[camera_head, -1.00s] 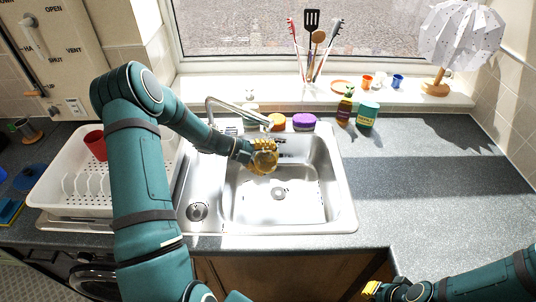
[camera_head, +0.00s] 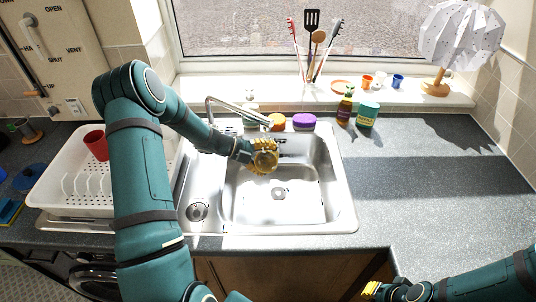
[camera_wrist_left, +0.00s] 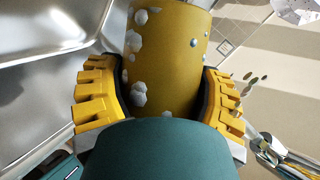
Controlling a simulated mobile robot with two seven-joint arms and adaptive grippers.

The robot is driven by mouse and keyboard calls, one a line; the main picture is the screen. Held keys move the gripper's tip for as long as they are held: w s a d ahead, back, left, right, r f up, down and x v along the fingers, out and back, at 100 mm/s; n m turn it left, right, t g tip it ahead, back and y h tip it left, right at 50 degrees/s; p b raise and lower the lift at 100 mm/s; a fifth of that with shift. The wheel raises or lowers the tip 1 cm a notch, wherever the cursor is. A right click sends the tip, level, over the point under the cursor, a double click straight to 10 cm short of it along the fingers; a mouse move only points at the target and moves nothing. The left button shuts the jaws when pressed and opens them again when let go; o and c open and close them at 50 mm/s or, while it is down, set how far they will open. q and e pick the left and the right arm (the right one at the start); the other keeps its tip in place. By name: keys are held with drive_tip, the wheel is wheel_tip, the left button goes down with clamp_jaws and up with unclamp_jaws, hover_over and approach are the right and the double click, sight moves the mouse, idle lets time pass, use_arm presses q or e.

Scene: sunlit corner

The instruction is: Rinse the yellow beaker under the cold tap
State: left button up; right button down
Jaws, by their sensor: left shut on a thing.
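My left gripper (camera_head: 262,155) is over the back part of the steel sink (camera_head: 300,222), shut on the yellow beaker (camera_head: 266,160). In the left wrist view the beaker (camera_wrist_left: 168,60) sits between the two yellow fingers, with white foam-like blobs and a few clear drops on its side. The tap (camera_head: 236,111) reaches in from behind the sink, its spout just behind and above the gripper. I cannot tell whether water runs. My right gripper (camera_head: 371,290) is at the lower right, in front of the counter; its jaw state is unclear.
A white dish rack (camera_head: 62,200) with a red cup (camera_head: 96,145) stands left of the sink. Orange and purple items, a brown bottle (camera_head: 344,109) and a green tub (camera_head: 367,115) line the back edge. The right counter (camera_head: 430,190) is clear.

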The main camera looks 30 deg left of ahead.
use_arm(q)
drive_tip(key=shift+d, duration=0.1)
idle(0.3)
drive_tip(key=shift+w+d, duration=0.15)
drive_tip(key=shift+d, duration=0.15)
drive_tip(key=shift+s+d, duration=0.15)
drive_tip(key=shift+s, duration=0.1)
drive_tip(key=shift+s+d, duration=0.15)
drive_tip(key=shift+s, duration=0.1)
idle(0.5)
drive_tip(key=shift+s+a, duration=0.2)
drive_tip(key=shift+a, duration=0.25)
drive_tip(key=shift+w+d, duration=0.1)
drive_tip(key=shift+d, duration=0.05)
